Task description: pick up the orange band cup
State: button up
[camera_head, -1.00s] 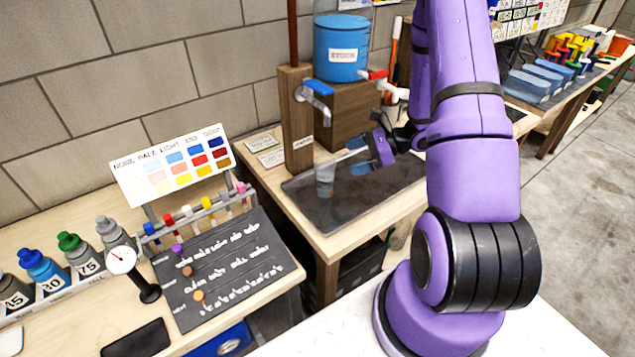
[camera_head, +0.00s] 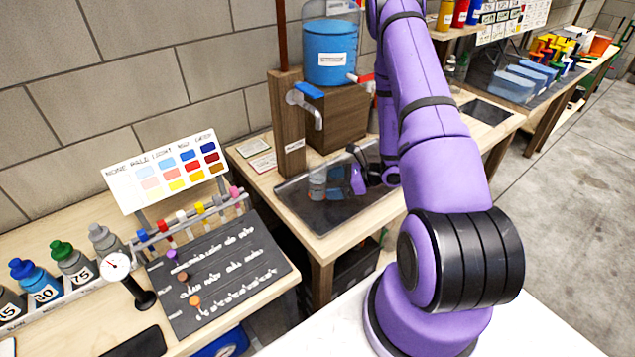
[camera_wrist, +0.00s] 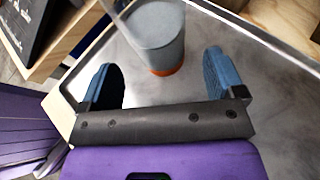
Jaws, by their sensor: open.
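The orange band cup (camera_wrist: 157,28) is a clear, greyish cup with an orange band near its base, standing on a dark metal tray (camera_wrist: 210,95). In the wrist view the cup's lower part lies just beyond the gap between the fingertips. My gripper (camera_head: 342,184) is low over the tray, right of the cup.
A blue tank (camera_head: 331,52) on a wooden block and a tap (camera_head: 305,103) stand behind the tray. A wooden post (camera_head: 288,125) rises at the tray's back left. A bench at left holds bottles, a gauge (camera_head: 117,267) and a colour chart (camera_head: 168,172).

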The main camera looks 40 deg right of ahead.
aim_at(320, 185)
jog(key=x, duration=0.4)
jog(key=shift+w+a+f, duration=0.1)
jog(key=shift+w+a, duration=0.2)
jog(key=c, duration=1.2)
jog(key=shift+r, duration=0.2)
